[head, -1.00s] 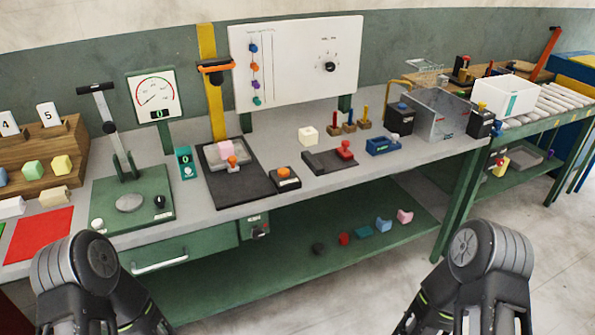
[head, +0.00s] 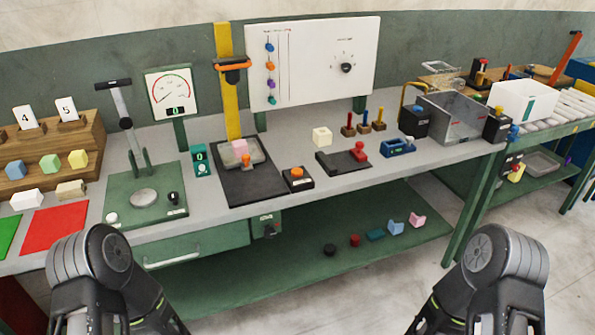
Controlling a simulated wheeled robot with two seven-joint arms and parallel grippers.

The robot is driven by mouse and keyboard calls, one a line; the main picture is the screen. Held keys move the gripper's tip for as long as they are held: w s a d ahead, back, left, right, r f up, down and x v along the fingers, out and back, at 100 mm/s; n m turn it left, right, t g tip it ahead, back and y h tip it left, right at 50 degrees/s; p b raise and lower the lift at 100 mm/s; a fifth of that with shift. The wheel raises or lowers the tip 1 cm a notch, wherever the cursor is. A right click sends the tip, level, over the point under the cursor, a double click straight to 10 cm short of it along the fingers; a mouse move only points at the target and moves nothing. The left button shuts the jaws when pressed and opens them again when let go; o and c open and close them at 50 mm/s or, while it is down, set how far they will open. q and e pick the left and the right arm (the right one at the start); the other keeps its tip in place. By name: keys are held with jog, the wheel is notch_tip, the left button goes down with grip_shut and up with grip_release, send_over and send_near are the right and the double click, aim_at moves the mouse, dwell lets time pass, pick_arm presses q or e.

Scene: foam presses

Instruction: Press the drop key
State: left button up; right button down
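A small black box with an orange button (head: 297,174) stands on the bench, at the right edge of a black base plate (head: 250,190). I take this as the drop key; its label is too small to read. A yellow post (head: 224,110) with an orange carriage (head: 232,64) rises behind the plate. A pink foam block (head: 240,146) sits in a grey tray on the plate, with a small orange piece near it. Only dark joints of my two arms show at the bottom left and bottom right. Neither gripper is in view, and nothing of mine touches the button.
A green lever press (head: 145,200) with a dial stands to the left. A black block with a red knob (head: 343,160), a cream foam cube (head: 322,136) and a blue tool (head: 398,147) lie to the right. Foam pieces sit on the lower shelf (head: 300,275).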

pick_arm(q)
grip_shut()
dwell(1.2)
